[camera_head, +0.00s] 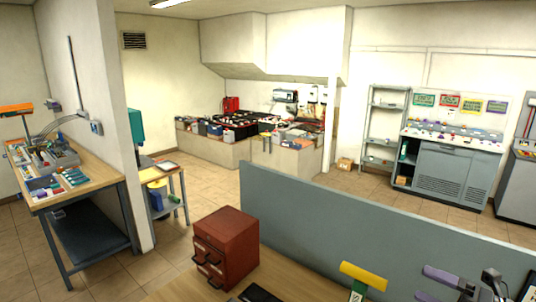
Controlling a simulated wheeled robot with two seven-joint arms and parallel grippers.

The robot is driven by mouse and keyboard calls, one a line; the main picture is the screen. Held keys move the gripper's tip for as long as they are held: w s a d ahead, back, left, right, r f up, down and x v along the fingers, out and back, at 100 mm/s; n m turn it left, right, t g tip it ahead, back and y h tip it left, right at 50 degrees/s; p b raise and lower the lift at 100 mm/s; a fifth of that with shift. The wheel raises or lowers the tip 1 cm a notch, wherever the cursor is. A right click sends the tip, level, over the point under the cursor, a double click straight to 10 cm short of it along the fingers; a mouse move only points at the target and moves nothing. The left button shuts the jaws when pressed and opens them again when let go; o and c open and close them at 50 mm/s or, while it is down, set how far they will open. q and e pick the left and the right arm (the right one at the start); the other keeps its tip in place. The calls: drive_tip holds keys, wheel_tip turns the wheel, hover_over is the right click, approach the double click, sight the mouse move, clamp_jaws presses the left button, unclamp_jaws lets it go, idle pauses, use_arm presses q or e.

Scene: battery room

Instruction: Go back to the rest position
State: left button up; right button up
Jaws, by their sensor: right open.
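My right gripper (482,291) shows only in part, as dark parts low in the right corner of the head view. It is open and seems empty, in front of the grey-blue partition (370,222). The bottom edge of the picture cuts it off. My left gripper is not in view. No rest position is marked in the picture.
A red drawer cabinet (226,243) stands on the wooden desk (178,288). A yellow-topped item (363,275) and a purple-topped item (447,279) are near the gripper. A workbench (75,187) is at left. Tiled floor (215,190) is clear beyond.

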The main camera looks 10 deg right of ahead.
drive_tip(key=s+a+f+m+g+h, duration=0.1)
drive_tip(key=a+f+m+h, duration=0.35)
drive_tip(key=f+m, duration=0.3)
drive_tip(key=s+a+f+m+g+h, duration=0.1)
drive_tip(key=a+f+m+h, duration=0.2)
drive_tip(key=f+m+h, duration=0.4)
drive_tip(key=s+a+m+g+y, duration=0.1)
drive_tip(key=s+a+m+g, duration=0.9)
drive_tip(key=s+a, duration=0.35)
wheel_tip(320, 180, down, 42)
drive_tip(key=s+d+b, duration=0.2)
drive_tip(key=s+b, duration=0.1)
drive_tip(key=b, duration=1.8)
use_arm(q)
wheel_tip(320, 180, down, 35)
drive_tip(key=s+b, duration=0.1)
drive_tip(key=b, duration=1.3)
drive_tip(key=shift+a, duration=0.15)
use_arm(e)
drive_tip(key=s+d+f+g, duration=0.1)
drive_tip(key=s+f, duration=0.5)
drive_tip(key=f, duration=0.5)
drive_tip(key=s+d+f+g, duration=0.1)
drive_tip(key=s+f, duration=0.6)
drive_tip(key=f, duration=0.5)
drive_tip(key=shift+d, duration=0.25)
